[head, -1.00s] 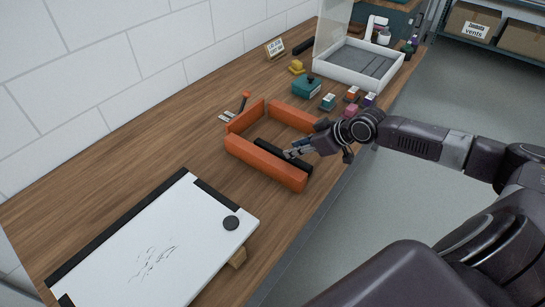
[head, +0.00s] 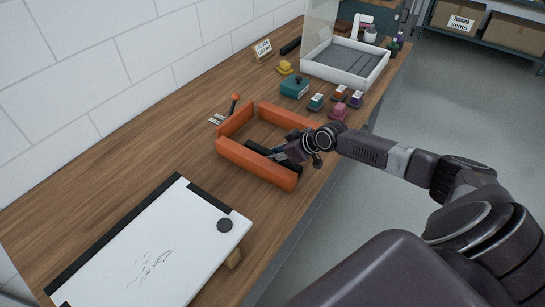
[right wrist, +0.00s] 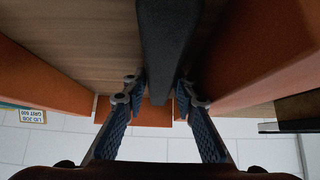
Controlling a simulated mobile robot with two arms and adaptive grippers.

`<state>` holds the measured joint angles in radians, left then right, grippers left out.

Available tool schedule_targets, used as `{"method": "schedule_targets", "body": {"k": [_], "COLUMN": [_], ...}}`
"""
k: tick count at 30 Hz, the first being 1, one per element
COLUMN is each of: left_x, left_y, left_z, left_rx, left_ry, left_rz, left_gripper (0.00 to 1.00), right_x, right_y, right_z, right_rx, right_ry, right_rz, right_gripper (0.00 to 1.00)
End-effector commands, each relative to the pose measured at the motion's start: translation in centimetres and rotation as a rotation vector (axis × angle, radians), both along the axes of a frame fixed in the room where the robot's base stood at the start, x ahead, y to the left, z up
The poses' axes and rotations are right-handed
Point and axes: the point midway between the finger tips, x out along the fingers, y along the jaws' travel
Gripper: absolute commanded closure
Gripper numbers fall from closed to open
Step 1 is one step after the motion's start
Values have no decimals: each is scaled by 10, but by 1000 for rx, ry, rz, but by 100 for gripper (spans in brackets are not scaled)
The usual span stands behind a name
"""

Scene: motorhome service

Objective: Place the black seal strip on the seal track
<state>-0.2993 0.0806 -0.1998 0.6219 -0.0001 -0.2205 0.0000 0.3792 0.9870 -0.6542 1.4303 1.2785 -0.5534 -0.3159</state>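The black seal strip (head: 256,147) lies inside the orange open-topped box (head: 250,163) on the wooden bench. My right gripper (head: 281,154) reaches into the box. In the right wrist view, the strip (right wrist: 167,45) runs between the two fingers of my right gripper (right wrist: 158,88); they stand apart on either side of it, with a small gap showing on the left. A white panel (head: 120,250) with a black edge band (head: 110,237) lies at the front left. I cannot tell for sure which part is the seal track. My left gripper is not in view.
Behind the box stand a teal box (head: 295,87), several small coloured blocks and a white tray (head: 374,79). An orange-tipped tool (head: 235,98) is beside the box. Bench between box and panel is clear.

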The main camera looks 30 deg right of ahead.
Motion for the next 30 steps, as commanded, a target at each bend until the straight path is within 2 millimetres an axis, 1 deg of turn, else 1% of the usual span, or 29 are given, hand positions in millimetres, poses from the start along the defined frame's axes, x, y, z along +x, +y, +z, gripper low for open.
{"method": "schedule_targets", "body": {"k": [2,9,17,22,26,29,30], "left_x": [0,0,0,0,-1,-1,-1], "left_y": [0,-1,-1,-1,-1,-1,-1], "left_z": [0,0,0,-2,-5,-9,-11], "left_rx": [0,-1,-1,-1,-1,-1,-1], "left_ry": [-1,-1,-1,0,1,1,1], "left_rz": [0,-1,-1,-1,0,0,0], "left_gripper": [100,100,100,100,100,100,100], "right_x": [0,0,0,0,1,1,1], "right_y": [0,0,-1,-1,-1,-1,-1], "right_z": [0,0,1,8,24,41,50], "right_rx": [0,0,-1,-1,-2,-3,-3], "right_ry": [0,1,0,-1,-4,-5,-6], "right_rz": [0,0,-1,0,1,2,1], "right_gripper": [74,100,100,100,100,100,100]}}
